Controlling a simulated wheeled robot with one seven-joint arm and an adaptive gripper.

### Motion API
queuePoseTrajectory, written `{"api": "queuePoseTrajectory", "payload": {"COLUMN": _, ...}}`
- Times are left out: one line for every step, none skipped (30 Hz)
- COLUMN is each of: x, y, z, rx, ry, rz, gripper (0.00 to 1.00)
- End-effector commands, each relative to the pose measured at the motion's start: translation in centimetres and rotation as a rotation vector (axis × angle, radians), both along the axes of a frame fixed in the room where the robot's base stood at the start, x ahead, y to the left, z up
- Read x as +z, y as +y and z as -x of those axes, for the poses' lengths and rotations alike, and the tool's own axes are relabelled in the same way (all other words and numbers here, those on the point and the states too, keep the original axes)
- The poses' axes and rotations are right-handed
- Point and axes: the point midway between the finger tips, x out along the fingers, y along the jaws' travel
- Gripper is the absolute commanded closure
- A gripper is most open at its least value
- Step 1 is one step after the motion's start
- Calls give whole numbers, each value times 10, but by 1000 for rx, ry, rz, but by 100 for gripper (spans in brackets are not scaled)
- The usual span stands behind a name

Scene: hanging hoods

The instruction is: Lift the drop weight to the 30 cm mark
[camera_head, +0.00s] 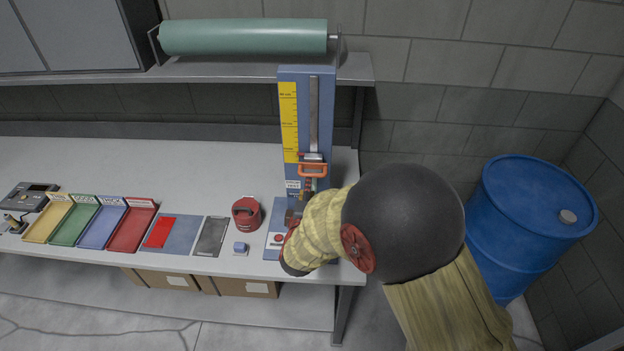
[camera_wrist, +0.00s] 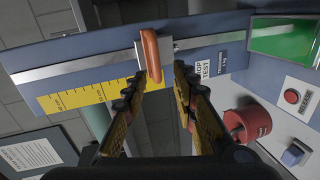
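The drop-test stand (camera_head: 290,72) is a tall blue board with a metal rail and a yellow scale (camera_head: 289,120); the scale also shows in the wrist view (camera_wrist: 88,96). The drop weight's orange handle (camera_head: 312,170) is on the rail near the scale's low end; it also shows in the wrist view (camera_wrist: 150,50). My gripper (camera_wrist: 160,74) is open, its fingertips close to the handle, one at its near end. I cannot tell whether they touch. In the head view my gripper (camera_head: 306,190) is just below the handle, partly hidden by my arm. The weight's body is mostly hidden.
A red release button (camera_wrist: 291,96) is at the stand's base. A red round container (camera_head: 246,214) and a small blue block (camera_head: 240,247) stand left of it, with colored trays (camera_head: 132,228) farther left. A green roll (camera_head: 245,37) hangs above; a blue barrel (camera_head: 530,220) stands right.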

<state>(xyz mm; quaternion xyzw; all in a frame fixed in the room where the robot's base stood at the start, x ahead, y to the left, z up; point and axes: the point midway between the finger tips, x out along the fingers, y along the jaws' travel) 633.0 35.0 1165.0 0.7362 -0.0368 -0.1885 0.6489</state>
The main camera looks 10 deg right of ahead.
Motion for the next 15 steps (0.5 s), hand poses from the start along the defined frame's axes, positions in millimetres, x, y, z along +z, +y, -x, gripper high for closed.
{"api": "queuePoseTrajectory", "payload": {"x": 4, "y": -1, "z": 0, "rx": 4, "ry": -4, "rz": 41, "gripper": 72}}
{"api": "queuePoseTrajectory", "payload": {"x": 5, "y": -2, "z": -1, "rx": 7, "ry": -2, "rz": 57, "gripper": 72}}
{"api": "queuePoseTrajectory", "payload": {"x": 5, "y": -2, "z": -1, "rx": 11, "ry": 2, "rz": 74, "gripper": 72}}
{"api": "queuePoseTrajectory", "payload": {"x": 5, "y": -2, "z": -3, "rx": 13, "ry": 5, "rz": 80, "gripper": 72}}
{"api": "queuePoseTrajectory", "payload": {"x": 4, "y": -3, "z": -4, "rx": 14, "ry": 7, "rz": 85, "gripper": 72}}
{"api": "queuePoseTrajectory", "payload": {"x": 3, "y": -4, "z": -7, "rx": 15, "ry": 8, "rz": 89, "gripper": 72}}
{"api": "queuePoseTrajectory", "payload": {"x": 3, "y": -5, "z": -10, "rx": 15, "ry": 9, "rz": 88, "gripper": 72}}
{"api": "queuePoseTrajectory", "payload": {"x": 2, "y": -6, "z": -13, "rx": 16, "ry": 8, "rz": 89, "gripper": 72}}
{"api": "queuePoseTrajectory", "payload": {"x": 1, "y": -7, "z": -19, "rx": 14, "ry": 8, "rz": 88, "gripper": 72}}
{"api": "queuePoseTrajectory", "payload": {"x": -1, "y": -9, "z": -23, "rx": 13, "ry": 9, "rz": 87, "gripper": 72}}
{"api": "queuePoseTrajectory", "payload": {"x": -2, "y": -11, "z": -27, "rx": 13, "ry": 9, "rz": 87, "gripper": 72}}
{"api": "queuePoseTrajectory", "payload": {"x": -3, "y": -12, "z": -33, "rx": 14, "ry": 9, "rz": 86, "gripper": 72}}
{"api": "queuePoseTrajectory", "payload": {"x": -4, "y": -14, "z": -38, "rx": 15, "ry": 9, "rz": 86, "gripper": 72}}
{"api": "queuePoseTrajectory", "payload": {"x": -5, "y": -15, "z": -42, "rx": 14, "ry": 8, "rz": 87, "gripper": 72}}
{"api": "queuePoseTrajectory", "payload": {"x": -7, "y": -18, "z": -47, "rx": 13, "ry": 10, "rz": 86, "gripper": 72}}
